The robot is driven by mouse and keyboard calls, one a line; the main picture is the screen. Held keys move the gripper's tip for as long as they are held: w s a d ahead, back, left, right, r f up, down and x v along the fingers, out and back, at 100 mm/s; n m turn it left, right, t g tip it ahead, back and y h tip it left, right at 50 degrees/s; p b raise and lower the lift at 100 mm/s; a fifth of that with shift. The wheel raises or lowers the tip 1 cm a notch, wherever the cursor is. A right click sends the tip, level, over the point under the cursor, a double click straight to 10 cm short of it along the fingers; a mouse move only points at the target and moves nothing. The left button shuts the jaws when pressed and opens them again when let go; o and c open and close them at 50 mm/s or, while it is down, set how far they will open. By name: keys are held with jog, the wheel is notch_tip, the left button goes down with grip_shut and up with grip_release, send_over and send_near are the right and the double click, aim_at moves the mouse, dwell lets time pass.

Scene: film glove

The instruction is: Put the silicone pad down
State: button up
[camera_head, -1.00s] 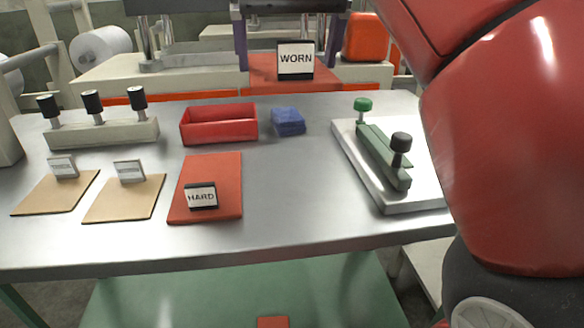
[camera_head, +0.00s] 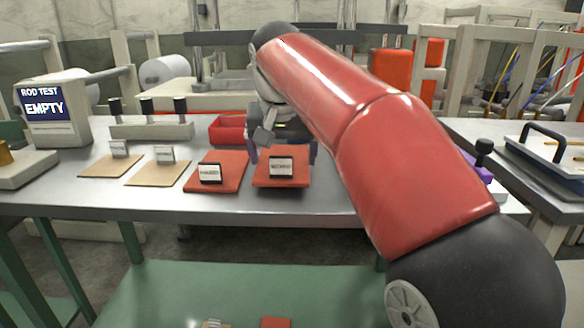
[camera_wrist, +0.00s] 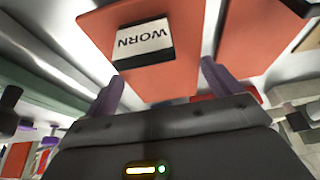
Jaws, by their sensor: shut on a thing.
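The silicone pad, an orange-red slab (camera_head: 263,181) with a small "WORN" sign on it, is at the front of the metal table, right of a similar red pad (camera_head: 232,165). My gripper (camera_head: 284,153) comes from behind it with purple fingers on either side, shut on the pad. In the wrist view the pad (camera_wrist: 165,83) lies between the two fingertips, its sign upside down. The pad looks level and close to the tabletop; I cannot tell whether it touches.
Two tan pads (camera_head: 158,174) with signs lie to the left. A red bin (camera_head: 227,130) stands behind, partly hidden by my arm. A rod tester (camera_head: 55,110) showing "EMPTY" is at far left. The table's front edge (camera_head: 200,207) is close to the pads.

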jog(key=shift+w+f, duration=0.1)
jog(key=shift+f, duration=0.65)
jog(key=shift+r, duration=0.15)
jog(key=o, duration=0.8)
jog(key=shift+o, duration=0.2)
jog(key=shift+r, duration=0.15)
jog(key=p+v, duration=0.2)
jog(key=v, duration=0.9)
jog(key=shift+s+r, duration=0.2)
jog(key=shift+r, duration=0.15)
